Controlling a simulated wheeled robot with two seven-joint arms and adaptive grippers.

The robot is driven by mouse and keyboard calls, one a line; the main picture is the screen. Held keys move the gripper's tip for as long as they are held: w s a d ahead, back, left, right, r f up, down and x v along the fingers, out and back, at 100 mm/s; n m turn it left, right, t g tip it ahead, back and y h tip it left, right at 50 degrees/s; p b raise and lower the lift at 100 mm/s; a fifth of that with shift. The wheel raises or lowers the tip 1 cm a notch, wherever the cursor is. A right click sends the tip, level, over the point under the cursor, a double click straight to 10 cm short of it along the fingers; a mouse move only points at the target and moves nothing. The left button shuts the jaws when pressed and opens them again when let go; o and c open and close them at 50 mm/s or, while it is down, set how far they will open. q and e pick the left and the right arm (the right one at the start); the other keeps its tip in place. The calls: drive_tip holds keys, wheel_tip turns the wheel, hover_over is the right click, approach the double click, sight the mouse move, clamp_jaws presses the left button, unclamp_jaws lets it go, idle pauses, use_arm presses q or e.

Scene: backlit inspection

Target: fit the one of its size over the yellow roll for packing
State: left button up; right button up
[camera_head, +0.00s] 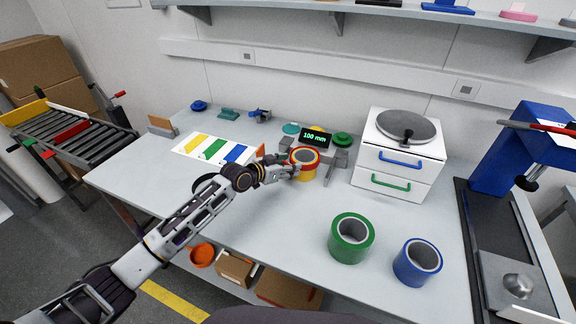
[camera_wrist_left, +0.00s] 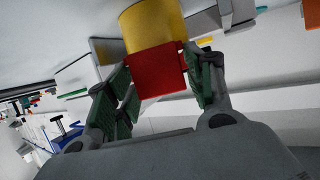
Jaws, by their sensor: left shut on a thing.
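The yellow roll (camera_head: 308,177) stands on the bench in front of the display reading 100 mm. A red band (camera_head: 292,158) is at its upper part, with yellow showing inside and below it; I cannot tell how far it is seated. My left gripper (camera_head: 294,169) is shut on the red band. In the left wrist view, the green finger pads of the gripper (camera_wrist_left: 163,82) lie on both sides of the red band (camera_wrist_left: 160,72), with the yellow roll (camera_wrist_left: 153,27) beyond it. A green roll (camera_head: 347,250) and a blue roll (camera_head: 411,268) stand at front right. My right gripper is not in view.
A white drawer unit (camera_head: 385,190) stands right of the yellow roll. A sheet (camera_head: 188,150) with yellow, green and blue patches lies at left. A green disc (camera_head: 342,139) and several small items lie at the back. The bench is clear between the yellow and green rolls.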

sight(288, 184)
use_arm(q)
drive_tip(key=shift+f+b, duration=0.45)
drive_tip(key=shift+f, duration=0.3)
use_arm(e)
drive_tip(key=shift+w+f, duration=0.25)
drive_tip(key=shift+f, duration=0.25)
use_arm(q)
drive_tip(key=shift+f+b, duration=0.4)
drive_tip(key=shift+f, duration=0.2)
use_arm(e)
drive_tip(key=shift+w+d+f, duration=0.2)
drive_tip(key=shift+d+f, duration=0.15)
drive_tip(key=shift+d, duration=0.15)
use_arm(q)
drive_tip(key=shift+f, duration=0.2)
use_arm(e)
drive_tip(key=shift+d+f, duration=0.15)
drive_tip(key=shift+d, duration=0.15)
use_arm(q)
drive_tip(key=shift+f+b, duration=0.25)
drive_tip(key=shift+b, duration=0.05)
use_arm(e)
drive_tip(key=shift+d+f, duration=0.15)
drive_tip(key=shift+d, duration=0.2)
use_arm(q)
drive_tip(key=shift+f+b, duration=0.4)
drive_tip(key=shift+f, duration=0.2)
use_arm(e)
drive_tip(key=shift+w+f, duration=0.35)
